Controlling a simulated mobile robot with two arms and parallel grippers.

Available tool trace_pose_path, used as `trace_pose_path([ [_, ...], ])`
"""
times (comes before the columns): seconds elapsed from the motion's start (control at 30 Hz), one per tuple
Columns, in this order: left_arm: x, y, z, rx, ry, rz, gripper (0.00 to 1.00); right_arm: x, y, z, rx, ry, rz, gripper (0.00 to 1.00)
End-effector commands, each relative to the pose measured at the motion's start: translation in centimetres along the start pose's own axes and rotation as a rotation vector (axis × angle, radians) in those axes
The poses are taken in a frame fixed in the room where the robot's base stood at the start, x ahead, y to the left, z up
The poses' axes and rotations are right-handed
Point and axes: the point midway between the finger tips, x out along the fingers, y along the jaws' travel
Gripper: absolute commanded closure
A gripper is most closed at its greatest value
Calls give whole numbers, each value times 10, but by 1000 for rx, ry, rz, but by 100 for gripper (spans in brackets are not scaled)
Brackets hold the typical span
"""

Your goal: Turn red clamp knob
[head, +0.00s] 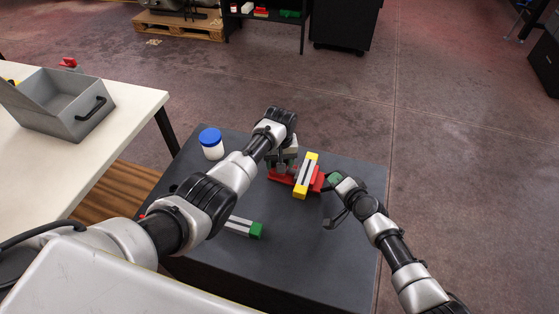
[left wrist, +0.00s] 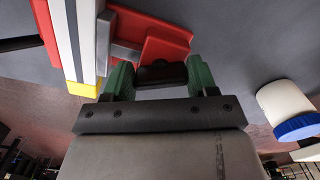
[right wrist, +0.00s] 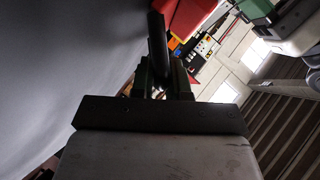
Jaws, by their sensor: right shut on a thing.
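The red clamp (head: 283,177) stands on the dark grey table, with a yellow-ended striped block (head: 306,176) across it. My right gripper (head: 333,180) is at the clamp's right end. In the right wrist view its fingers (right wrist: 163,82) are shut on a dark bar, which I take as the clamp's knob (right wrist: 157,42); red shows beside it (right wrist: 188,18). My left gripper (head: 284,158) is at the clamp's left part. In the left wrist view its green fingers (left wrist: 160,80) stand apart with a dark piece (left wrist: 161,72) between them; contact is unclear.
A green-ended bar (head: 245,228) lies in front, partly behind my left arm. A pale table (head: 135,95) with a grey open box (head: 75,120) is at left. The table's front right is clear.

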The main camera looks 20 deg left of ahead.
Motion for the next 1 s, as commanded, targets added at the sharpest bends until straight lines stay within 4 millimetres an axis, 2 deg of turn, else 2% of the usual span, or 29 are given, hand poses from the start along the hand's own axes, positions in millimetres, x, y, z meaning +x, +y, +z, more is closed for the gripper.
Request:
trace_pose_path([
  [0.03, 0, 0, 0, 0, 0, 0, 53, 0, 1, 0, 3, 0, 1, 100],
  [0.1, 0, 0, 0, 0, 0, 0, 64, 0, 1, 0, 3, 0, 1, 100],
  [0.13, 0, 0, 0, 0, 0, 0, 66, 0, 1, 0, 3, 0, 1, 100],
  [1.0, -1, 0, 0, -1, 0, 0, 66, 0, 1, 0, 2, 0, 2, 100],
])
